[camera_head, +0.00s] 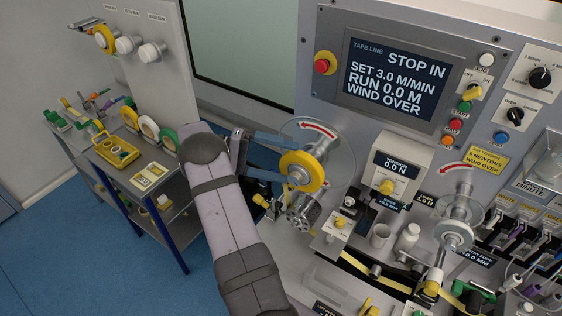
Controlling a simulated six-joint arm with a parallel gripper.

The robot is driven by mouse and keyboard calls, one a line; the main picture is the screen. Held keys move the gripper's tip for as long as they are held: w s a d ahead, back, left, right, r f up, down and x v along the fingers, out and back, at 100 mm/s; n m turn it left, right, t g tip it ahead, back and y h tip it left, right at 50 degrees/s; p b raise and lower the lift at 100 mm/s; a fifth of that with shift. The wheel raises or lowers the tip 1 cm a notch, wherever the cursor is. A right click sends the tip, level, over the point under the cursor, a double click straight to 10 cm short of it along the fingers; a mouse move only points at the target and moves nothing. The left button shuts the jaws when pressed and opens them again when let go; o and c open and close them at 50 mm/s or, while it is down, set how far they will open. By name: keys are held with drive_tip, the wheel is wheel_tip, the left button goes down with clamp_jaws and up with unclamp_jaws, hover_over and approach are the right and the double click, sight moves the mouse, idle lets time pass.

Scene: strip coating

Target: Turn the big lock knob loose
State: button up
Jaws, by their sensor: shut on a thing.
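The big lock knob (301,171), a yellow ring with a grey hub, sits at the front of a clear round disc (340,155) on the machine's left side. A red curved arrow shows on the disc above the knob. My gripper (297,160) reaches it from the left with blue fingers, one at its upper side and one at its lower left. The gripper is shut on the knob. The fingertips are partly hidden, so their exact contact is hard to see.
A knurled grey cylinder (303,212) sits just below the knob. The machine's screen (392,80) reads STOP IN and RUN 0.0 M. A second spindle (456,235) stands at the right. A shelf cart (150,205) with tape rolls stands at the left.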

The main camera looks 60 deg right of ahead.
drive_tip(key=shift+r, duration=0.85)
drive_tip(key=shift+c, duration=0.7)
drive_tip(key=shift+s+a+r, duration=0.15)
drive_tip(key=shift+a+r, duration=0.1)
drive_tip(key=shift+r, duration=0.05)
drive_tip(key=c, duration=0.5)
drive_tip(key=shift+w+a+r+p, duration=0.4)
drive_tip(key=shift+a+r, duration=0.05)
drive_tip(key=shift+r, duration=0.4)
drive_tip(key=shift+w+a+r+p, duration=0.35)
drive_tip(key=shift+a+r, duration=0.05)
drive_tip(key=shift+r, duration=0.4)
drive_tip(key=shift+w+a+r+p, duration=0.4)
drive_tip(key=shift+a+r, duration=0.05)
drive_tip(key=shift+r, duration=0.4)
